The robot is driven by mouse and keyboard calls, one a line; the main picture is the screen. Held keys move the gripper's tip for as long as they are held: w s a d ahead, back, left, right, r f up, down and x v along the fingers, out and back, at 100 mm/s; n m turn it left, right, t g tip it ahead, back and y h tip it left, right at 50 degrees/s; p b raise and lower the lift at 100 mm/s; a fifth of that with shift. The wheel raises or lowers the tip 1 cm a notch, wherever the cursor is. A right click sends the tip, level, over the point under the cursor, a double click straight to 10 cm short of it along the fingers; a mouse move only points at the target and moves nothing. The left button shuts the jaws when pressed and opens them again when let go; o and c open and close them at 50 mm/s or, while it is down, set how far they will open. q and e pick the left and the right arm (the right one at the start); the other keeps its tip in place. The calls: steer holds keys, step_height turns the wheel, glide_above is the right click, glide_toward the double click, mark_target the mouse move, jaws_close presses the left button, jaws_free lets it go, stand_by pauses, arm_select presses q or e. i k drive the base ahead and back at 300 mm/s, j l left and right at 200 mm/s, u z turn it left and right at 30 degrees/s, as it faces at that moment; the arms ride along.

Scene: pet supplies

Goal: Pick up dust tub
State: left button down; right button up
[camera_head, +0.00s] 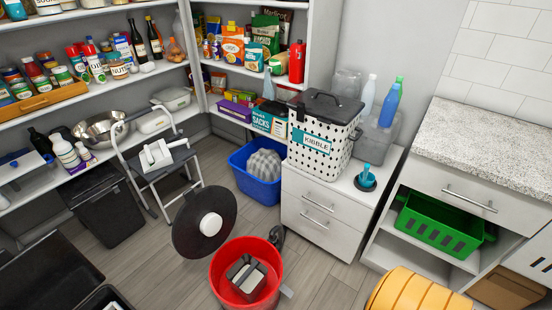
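Nothing in view is labelled as a dust tub, so I cannot tell for sure which thing it is. A red round tub (220,272) stands open on the floor at the bottom centre. A grey, square, open-topped container (234,272) sits inside it. A black disc with a white knob (188,222), like a lid, is tilted just behind and left of the red tub. A white bin with black dots, a black lid and a KIBBLE label (318,142) stands on the white drawer cabinet. Neither of my grippers shows clearly.
A step stool (168,158) bears a white object. A dark bin (105,215) stands at left. A green basket (437,227) sits on a shelf at right. A yellow-orange ridged thing (405,292) fills the lower right. Some floor is bare.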

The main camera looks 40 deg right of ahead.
mark_target(247, 277)
steer(key=z, duration=0.95)
